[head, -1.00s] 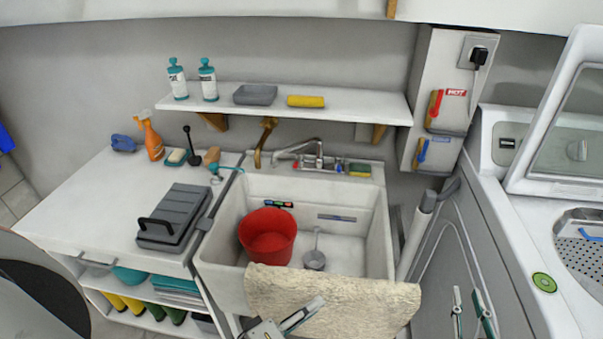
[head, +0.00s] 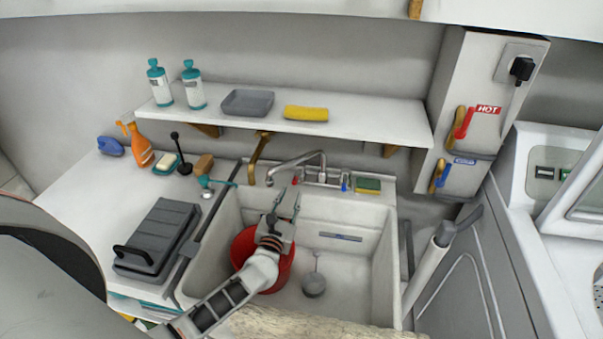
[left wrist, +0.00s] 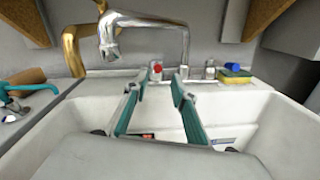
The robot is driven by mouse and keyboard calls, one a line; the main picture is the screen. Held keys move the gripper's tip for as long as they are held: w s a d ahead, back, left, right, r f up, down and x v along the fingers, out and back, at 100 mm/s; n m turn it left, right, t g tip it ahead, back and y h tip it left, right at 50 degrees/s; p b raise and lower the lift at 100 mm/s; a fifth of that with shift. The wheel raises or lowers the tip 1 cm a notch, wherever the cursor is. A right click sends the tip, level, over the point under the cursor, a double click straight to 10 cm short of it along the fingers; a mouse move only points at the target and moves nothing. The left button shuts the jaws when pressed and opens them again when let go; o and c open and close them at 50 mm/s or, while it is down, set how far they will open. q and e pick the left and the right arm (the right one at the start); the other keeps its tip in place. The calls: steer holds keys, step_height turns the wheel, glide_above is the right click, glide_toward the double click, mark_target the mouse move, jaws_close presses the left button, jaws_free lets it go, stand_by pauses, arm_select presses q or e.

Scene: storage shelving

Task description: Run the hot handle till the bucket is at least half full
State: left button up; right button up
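The red bucket (head: 244,247) stands in the white sink (head: 385,262), partly hidden behind my left arm; its inside is mostly covered. The chrome faucet (head: 312,160) has a red-marked handle (left wrist: 157,69) at its left. My left gripper (head: 289,193) is open and empty, above the bucket and in front of the faucet. In the left wrist view its fingers (left wrist: 158,84) point at the red-marked handle, apart in the picture; I cannot tell whether they touch it. A red lever (head: 464,122) labelled HOT is on the wall panel at right. My right gripper is out of view.
A brass tap (head: 257,158) stands left of the chrome spout. A sponge (head: 367,186) lies at the right of the faucet. A shelf (head: 370,117) overhangs the sink. A grey case (head: 158,238) sits on the left counter. A ladle-like strainer (head: 314,283) lies in the sink.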

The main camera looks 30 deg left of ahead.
mark_target(295, 179)
arm_select(q)
steer(key=shift+a+x, duration=0.2)
steer(key=shift+x, duration=3.8)
jaws_close()
